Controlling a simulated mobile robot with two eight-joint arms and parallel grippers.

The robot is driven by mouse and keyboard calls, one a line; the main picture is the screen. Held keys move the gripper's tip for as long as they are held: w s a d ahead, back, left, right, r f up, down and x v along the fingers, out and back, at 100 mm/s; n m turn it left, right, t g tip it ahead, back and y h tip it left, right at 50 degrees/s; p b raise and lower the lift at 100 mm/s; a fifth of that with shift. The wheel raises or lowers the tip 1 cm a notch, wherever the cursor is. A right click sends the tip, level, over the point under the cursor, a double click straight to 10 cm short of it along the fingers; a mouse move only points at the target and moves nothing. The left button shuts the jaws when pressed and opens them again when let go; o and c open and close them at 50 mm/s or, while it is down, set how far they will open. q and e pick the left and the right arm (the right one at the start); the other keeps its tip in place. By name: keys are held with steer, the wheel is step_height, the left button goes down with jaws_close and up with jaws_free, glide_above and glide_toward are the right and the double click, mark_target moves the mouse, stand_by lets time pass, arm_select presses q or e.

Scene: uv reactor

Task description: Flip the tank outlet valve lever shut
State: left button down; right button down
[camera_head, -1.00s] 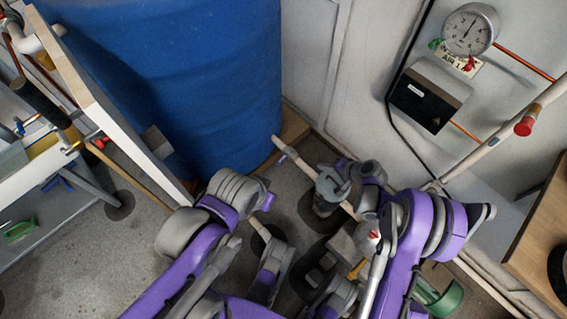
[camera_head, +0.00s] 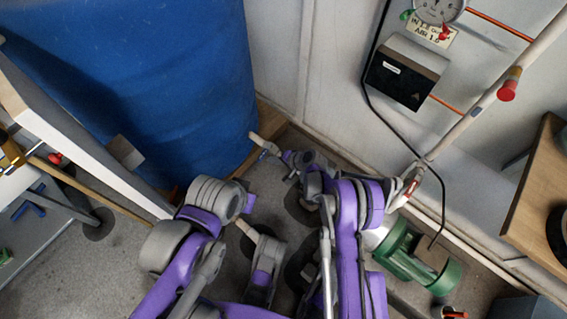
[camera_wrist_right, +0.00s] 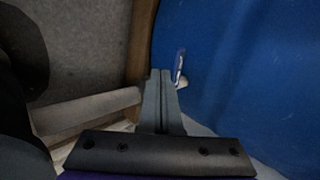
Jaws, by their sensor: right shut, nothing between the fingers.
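The blue tank (camera_head: 150,80) fills the upper left of the head view and the right side of the right wrist view (camera_wrist_right: 245,80). A pale pipe stub (camera_head: 255,139) comes out low beside it, with a small blue-grey fitting (camera_head: 265,153) that looks like the valve lever. In the right wrist view a thin purple-and-white lever (camera_wrist_right: 179,66) stands by the tank, above a pale stub (camera_wrist_right: 182,84). My right gripper (camera_head: 284,158) is close to the pipe. Its fingers (camera_wrist_right: 160,74) are shut and empty, just left of the lever; contact is unclear.
A grey wall box (camera_head: 406,70), pressure gauge (camera_head: 438,8) and red-capped pipe (camera_head: 508,90) are on the wall. A slanted white board (camera_head: 70,130) stands at left, and a wooden table (camera_head: 540,195) at right.

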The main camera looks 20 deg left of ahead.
mark_target(262, 156)
steer(key=shift+w+a, duration=0.15)
steer(key=shift+a, duration=0.65)
steer(key=a+m+t, duration=0.1)
steer(key=a+m+t+p, duration=0.1)
steer(key=m, duration=0.1)
steer(key=shift+a+r+t+h, duration=0.1)
steer(key=shift+r+t+h, duration=0.05)
steer(key=shift+t+h, duration=0.2)
steer(key=shift+a, duration=0.1)
